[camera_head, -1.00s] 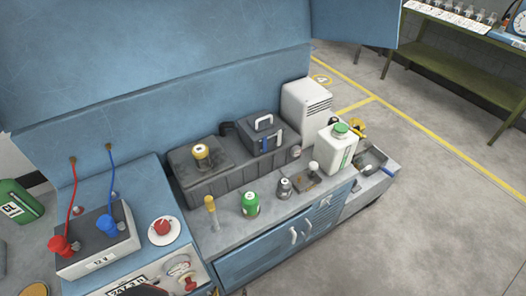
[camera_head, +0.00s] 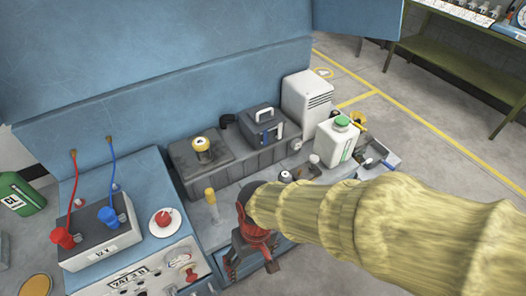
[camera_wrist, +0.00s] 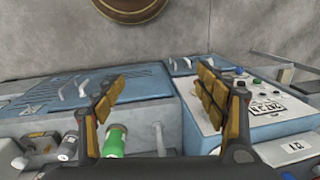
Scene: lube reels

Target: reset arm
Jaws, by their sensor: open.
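My arm, in a pale yellow cover, reaches in from the right of the head view. It ends in my red and black gripper (camera_head: 257,240) over the front edge of the blue workbench (camera_head: 225,262). In the wrist view my gripper (camera_wrist: 160,80) has its two fingers with yellow pads wide apart, with nothing between them. A green can (camera_wrist: 115,142) shows beside and below the left finger in that view. In the head view the can is hidden behind my gripper and arm.
A yellow-handled tool (camera_head: 211,200), a battery box (camera_head: 100,240) with red and blue clamps, a white jug (camera_head: 338,143) with a green cap and a dark toolbox (camera_head: 266,128) stand on the bench. The floor (camera_head: 425,130) at right is open.

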